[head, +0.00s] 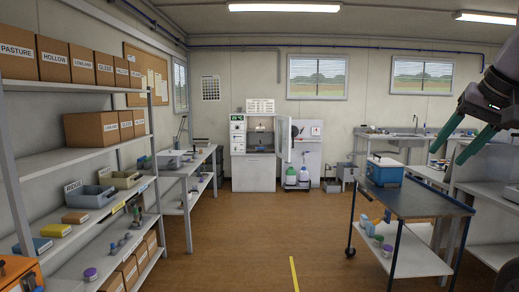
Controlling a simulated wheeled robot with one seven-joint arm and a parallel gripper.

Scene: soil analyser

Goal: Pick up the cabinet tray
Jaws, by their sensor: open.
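A white cabinet-like analyser (253,168) stands against the far wall, its door (284,138) swung open to the right. Inside its opening is a dim grey-blue interior, too small to make out a tray for certain. Grey and beige trays sit on the left shelf: a grey one labelled RIDGE (90,197) and a beige one (120,180). I cannot tell whether either is the cabinet tray. My gripper (446,157) is at the upper right, with its green-edged fingers apart and nothing between them. It is far from the analyser and the shelf.
A shelf rack (84,159) with labelled boxes lines the left. A dark-topped cart (415,203) holding a blue box (384,172) stands at the right. Bottles (303,175) stand right of the analyser. The brown floor (240,235) between is clear, with a yellow line (294,273).

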